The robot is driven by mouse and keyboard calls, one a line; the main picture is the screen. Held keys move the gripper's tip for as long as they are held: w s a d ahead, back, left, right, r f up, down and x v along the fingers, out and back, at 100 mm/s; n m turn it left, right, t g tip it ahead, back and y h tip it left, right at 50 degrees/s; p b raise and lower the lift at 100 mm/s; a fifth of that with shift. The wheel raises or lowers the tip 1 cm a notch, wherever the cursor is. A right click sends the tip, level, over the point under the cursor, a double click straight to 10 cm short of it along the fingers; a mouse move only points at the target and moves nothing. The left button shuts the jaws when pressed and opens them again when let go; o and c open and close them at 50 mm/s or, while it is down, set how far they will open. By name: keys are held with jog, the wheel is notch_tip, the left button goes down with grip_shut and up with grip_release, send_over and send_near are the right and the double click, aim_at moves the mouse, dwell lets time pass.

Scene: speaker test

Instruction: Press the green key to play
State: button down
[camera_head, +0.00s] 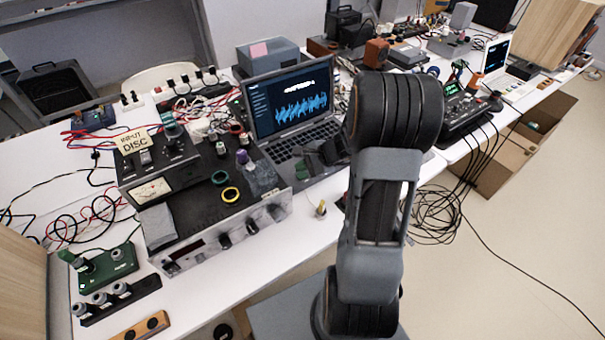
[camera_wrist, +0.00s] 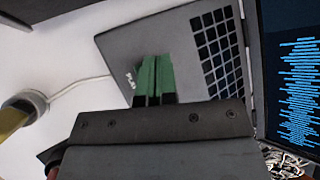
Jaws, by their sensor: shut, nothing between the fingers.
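The open laptop (camera_head: 290,105) stands on the white bench, a blue waveform on its screen. In the wrist view its grey palm rest (camera_wrist: 186,62) lies beneath my gripper (camera_wrist: 153,76), with partly covered white lettering beside the fingers. My gripper is shut and empty, its two fingers side by side with green at their ends. In the head view my gripper (camera_head: 312,157) is over the laptop's near left part. I cannot make out a separate green key; it may be hidden behind the fingers. Whether the fingertips touch the laptop I cannot tell.
Left of the laptop is a dark amplifier box (camera_head: 188,196) with knobs and loose parts on top. A small yellow-tipped plug (camera_head: 321,209) is on the bench near the front edge. Cables and a mixer (camera_head: 465,108) are to the right.

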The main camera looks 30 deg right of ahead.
aim_at(303, 177)
notch_tip(303, 177, up, 6)
jog(key=p, duration=0.3)
jog(key=shift+f+p, duration=0.25)
jog(key=shift+p, duration=0.05)
jog(key=shift+s+f, duration=0.15)
jog(key=shift+s, duration=0.05)
jog(key=s+a+r+n+g+h+p, duration=0.1)
jog(key=s+a+r+n+g+h, duration=0.15)
jog(key=s+n+g, duration=0.45)
jog(key=s+a+r+n+t+h+p, duration=0.1)
jog(key=s+a+r+n+t+h, duration=0.1)
jog(key=s+a+r+n, duration=0.1)
jog(key=s+a+r+n+t+h+p, duration=0.2)
jog(key=s+a+r+n, duration=0.2)
jog(key=r+n, duration=0.3)
notch_tip(303, 177, up, 3)
jog(key=shift+s+r+n, duration=0.1)
jog(key=shift+s+n, duration=0.2)
jog(key=shift+s, duration=0.3)
